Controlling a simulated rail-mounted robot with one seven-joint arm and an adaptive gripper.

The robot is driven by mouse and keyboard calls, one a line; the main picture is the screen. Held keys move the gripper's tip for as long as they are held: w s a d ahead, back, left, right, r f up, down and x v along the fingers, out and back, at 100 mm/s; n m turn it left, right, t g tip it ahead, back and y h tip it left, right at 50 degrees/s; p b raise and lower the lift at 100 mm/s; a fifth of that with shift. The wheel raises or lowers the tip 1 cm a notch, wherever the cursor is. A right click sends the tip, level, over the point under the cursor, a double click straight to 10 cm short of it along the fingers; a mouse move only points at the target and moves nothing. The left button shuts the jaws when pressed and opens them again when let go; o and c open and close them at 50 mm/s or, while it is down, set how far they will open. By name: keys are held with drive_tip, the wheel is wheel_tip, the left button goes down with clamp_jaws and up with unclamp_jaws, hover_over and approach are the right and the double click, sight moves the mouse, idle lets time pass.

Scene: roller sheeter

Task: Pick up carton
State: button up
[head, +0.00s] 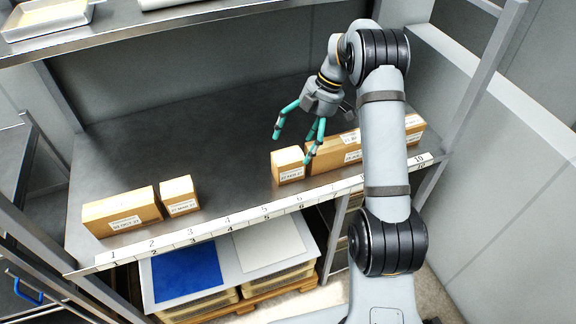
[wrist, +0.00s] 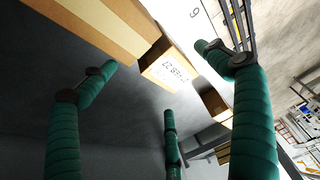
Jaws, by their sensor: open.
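Several brown cartons lie on the dark shelf, and the frames do not show which one the task means. A small labelled carton (head: 288,166) sits left of a long carton (head: 333,153) at the shelf's front right. My gripper (head: 299,147) has teal fingers spread open and empty, above and just behind these two. In the wrist view my gripper (wrist: 160,78) has the small carton's labelled face (wrist: 168,70) between its fingers, with the long carton (wrist: 95,22) at upper left. No contact is clear. A long carton (head: 122,212) and a small carton (head: 179,195) stand at front left.
The shelf's front edge (head: 225,222) carries a numbered strip. Its middle and back are bare. An upper shelf (head: 130,30) holds trays. Below are blue (head: 187,273) and white panels on a pallet. A metal upright (head: 480,80) stands at the right.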

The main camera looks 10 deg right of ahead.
sight(289, 151)
drive_tip(key=shift+a+f, duration=0.35)
drive_tip(key=shift+f, duration=0.3)
drive_tip(key=a+f+p, duration=0.2)
drive_tip(key=f, duration=0.1)
drive_tip(key=shift+s+a+f, duration=0.1)
drive_tip(key=shift+a+f, duration=0.15)
drive_tip(key=shift+a, duration=0.1)
drive_tip(key=shift+a+f, duration=0.1)
drive_tip(key=shift+f, duration=0.35)
drive_tip(key=shift+c, duration=0.6)
drive_tip(key=c, duration=1.1)
drive_tip(key=shift+c, duration=0.8)
drive_tip(key=shift+r, duration=0.15)
